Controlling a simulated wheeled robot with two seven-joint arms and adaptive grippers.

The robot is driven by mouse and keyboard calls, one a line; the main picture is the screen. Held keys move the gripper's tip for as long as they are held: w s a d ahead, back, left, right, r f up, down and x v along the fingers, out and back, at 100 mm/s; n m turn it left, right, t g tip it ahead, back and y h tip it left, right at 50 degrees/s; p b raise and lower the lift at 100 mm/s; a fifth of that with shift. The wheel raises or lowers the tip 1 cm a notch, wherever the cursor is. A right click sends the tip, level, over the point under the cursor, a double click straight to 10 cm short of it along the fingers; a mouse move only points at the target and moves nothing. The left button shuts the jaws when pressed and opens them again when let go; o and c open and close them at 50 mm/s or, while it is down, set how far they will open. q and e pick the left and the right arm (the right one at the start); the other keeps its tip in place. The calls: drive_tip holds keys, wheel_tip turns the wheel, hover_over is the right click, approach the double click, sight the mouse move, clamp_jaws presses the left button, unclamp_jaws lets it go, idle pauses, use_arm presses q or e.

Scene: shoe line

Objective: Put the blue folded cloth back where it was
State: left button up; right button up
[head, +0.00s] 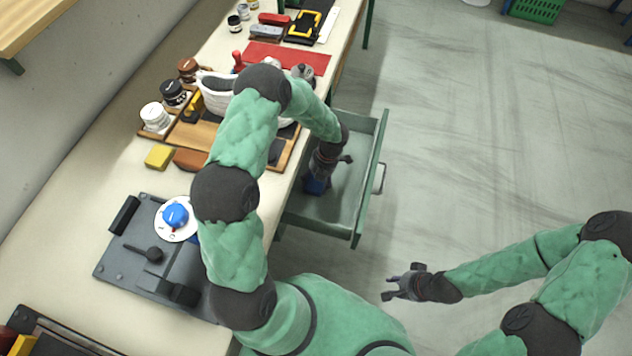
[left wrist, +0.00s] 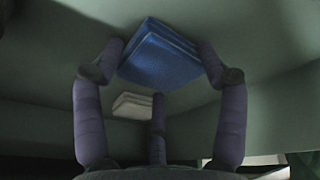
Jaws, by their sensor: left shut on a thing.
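The blue folded cloth (left wrist: 162,55) sits between the fingers of my left gripper (left wrist: 163,70), which is shut on it, in the left wrist view. In the head view the blue cloth (head: 317,184) shows partly below my left gripper (head: 325,170), inside the open green drawer (head: 362,190). I cannot tell whether the cloth touches the drawer floor. A whitish folded cloth (left wrist: 132,104) lies in the drawer near it. My right gripper (head: 403,285) is away from the drawer over the floor, with its fingers spread and empty.
The bench holds a grey fixture plate (head: 125,262) with a blue knob (head: 175,215), a yellow block (head: 160,156), jars (head: 155,115) and a red mat (head: 285,58). The drawer sticks out from the bench's right side. The floor to the right is clear up to a green crate (head: 538,8).

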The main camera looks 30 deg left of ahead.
use_arm(q)
drive_tip(key=o, duration=1)
drive_tip(key=p+v, duration=0.5)
drive_tip(key=v, duration=0.7)
drive_tip(key=shift+r, duration=0.1)
